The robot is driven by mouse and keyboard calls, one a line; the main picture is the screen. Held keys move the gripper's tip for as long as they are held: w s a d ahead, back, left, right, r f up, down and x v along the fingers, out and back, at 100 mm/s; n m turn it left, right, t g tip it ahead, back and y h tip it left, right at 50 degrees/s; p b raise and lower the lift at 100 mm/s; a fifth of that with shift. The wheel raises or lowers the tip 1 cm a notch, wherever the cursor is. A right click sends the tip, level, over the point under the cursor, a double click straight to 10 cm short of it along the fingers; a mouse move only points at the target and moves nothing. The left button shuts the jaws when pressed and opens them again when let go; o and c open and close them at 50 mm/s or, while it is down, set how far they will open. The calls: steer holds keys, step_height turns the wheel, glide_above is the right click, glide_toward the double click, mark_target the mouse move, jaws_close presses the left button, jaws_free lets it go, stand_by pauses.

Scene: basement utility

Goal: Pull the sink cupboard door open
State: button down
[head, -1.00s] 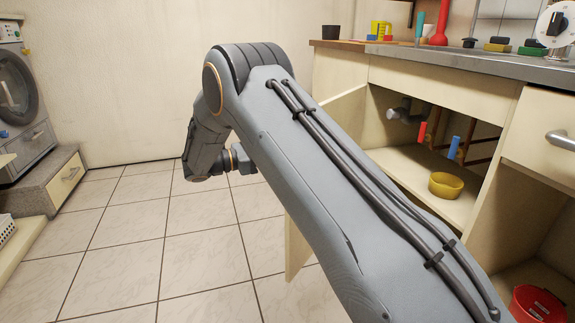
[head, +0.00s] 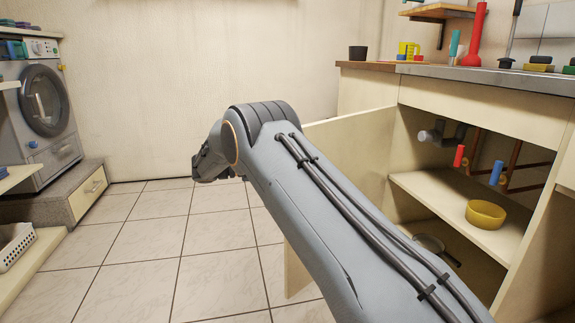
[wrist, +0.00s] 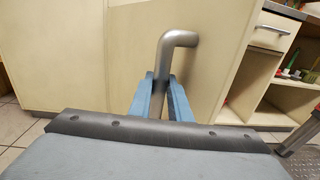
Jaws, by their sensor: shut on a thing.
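The sink cupboard door (head: 352,150) is a cream panel standing wide open, swung out to the left of the cupboard opening. My arm crosses in front of it and hides much of it in the head view. In the wrist view the door (wrist: 130,50) faces me with its grey metal bar handle (wrist: 180,39). My gripper (wrist: 160,92) is shut on the handle, one blue finger on each side of the bar. The gripper's fingers are hidden in the head view.
The open cupboard shows a shelf (head: 440,205) with a yellow bowl (head: 486,214), red and blue valve handles and pipes. A pan lies below. A washing machine (head: 42,110) on a drawer plinth stands at the left. The tiled floor between is clear.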

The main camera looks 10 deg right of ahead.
steer(key=c, duration=1.8)
jaws_free()
steer(key=shift+w+d, duration=0.1)
steer(key=shift+d, duration=0.3)
steer(key=shift+a+p, duration=0.75)
steer(key=shift+a, duration=3.5)
